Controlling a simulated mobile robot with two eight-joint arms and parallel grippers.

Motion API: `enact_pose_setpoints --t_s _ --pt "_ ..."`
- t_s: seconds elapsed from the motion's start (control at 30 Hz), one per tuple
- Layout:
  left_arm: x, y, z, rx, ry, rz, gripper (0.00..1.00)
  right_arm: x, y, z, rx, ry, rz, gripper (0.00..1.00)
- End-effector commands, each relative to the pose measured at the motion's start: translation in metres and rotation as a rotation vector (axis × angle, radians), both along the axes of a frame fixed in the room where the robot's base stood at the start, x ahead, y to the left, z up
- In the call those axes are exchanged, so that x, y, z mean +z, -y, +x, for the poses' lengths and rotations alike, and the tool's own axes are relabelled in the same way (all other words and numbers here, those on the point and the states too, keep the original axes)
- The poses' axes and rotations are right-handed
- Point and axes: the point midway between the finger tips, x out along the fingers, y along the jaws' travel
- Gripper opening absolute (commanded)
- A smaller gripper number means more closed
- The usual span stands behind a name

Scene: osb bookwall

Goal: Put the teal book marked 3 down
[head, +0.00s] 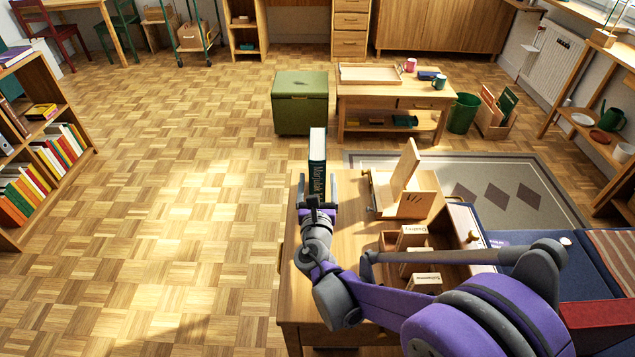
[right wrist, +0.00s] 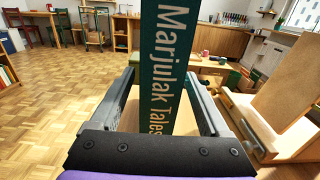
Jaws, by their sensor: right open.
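The teal book (head: 317,165) stands upright at the far left part of the wooden desk (head: 345,245), its spine facing my right arm. In the right wrist view the teal book (right wrist: 163,70) shows the spine lettering "Marjulak Tales"; I see no 3 on it. My right gripper (head: 318,182) is open, with one finger on each side of the book. In the right wrist view, gaps show between the right gripper's fingers (right wrist: 160,85) and the book. The gripper hides the book's foot in the head view. My left gripper is not in view.
A wooden stand (head: 408,190) is right of the book on the desk. A green chest (head: 301,102) and a low table (head: 395,100) stand beyond. Bare desk top lies between book and drawer.

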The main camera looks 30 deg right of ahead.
Motion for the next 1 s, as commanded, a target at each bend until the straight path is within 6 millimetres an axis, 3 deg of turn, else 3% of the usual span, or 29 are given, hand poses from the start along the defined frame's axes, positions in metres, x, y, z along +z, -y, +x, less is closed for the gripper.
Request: enact_pose_setpoints --t_s 0.6,1.0 --pt "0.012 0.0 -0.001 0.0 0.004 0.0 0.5 0.001 -0.058 -0.093 0.002 0.001 0.001 0.8" --pt "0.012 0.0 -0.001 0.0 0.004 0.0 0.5 0.001 -0.063 -0.103 0.0 0.0 0.0 0.8"
